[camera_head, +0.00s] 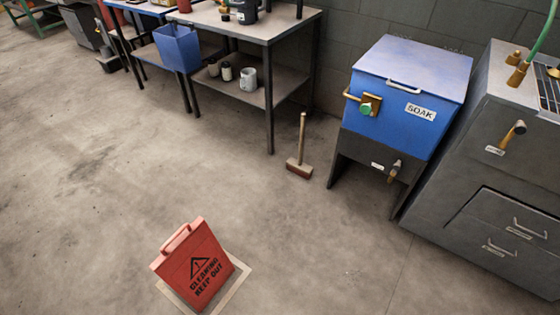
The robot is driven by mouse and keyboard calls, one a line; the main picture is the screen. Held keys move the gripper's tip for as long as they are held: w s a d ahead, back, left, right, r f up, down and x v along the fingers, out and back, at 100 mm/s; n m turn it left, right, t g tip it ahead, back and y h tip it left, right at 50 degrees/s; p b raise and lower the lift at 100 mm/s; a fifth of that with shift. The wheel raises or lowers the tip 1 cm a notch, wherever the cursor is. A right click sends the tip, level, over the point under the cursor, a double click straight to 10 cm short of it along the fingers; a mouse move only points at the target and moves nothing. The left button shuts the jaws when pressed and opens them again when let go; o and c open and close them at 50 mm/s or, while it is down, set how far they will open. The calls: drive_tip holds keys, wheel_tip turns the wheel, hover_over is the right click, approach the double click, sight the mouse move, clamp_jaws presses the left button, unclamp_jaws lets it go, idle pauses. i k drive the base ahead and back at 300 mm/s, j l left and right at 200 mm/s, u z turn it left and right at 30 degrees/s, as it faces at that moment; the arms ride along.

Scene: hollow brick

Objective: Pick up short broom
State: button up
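The short broom (300,160) stands upright on the concrete floor, its brown head down and its pale wooden handle pointing up. It stands between the right front leg of the grey workbench and the blue soak tank, apart from both as far as I can see. My gripper is not in view.
A red "CLEANING KEEP OUT" sign (196,267) stands on the floor in front. The blue tank (395,100) marked SOAK sits on a dark stand, beside grey drawers (500,220). A workbench (262,28) stands at the back. Floor left of the broom is clear.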

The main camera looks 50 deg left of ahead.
sight(296, 166)
drive_tip(key=l+u, duration=0.15)
drive_tip(key=u, duration=0.5)
drive_tip(key=j+u, duration=0.1)
drive_tip(key=u, duration=0.3)
drive_tip(key=i+j+u, duration=0.1)
drive_tip(key=u, duration=0.35)
drive_tip(key=i+l+u, duration=0.25)
drive_tip(key=i, duration=0.4)
drive_tip(key=i+l+u, duration=0.25)
drive_tip(key=i, duration=0.35)
drive_tip(key=i+l+u, duration=0.2)
drive_tip(key=i+l, duration=0.35)
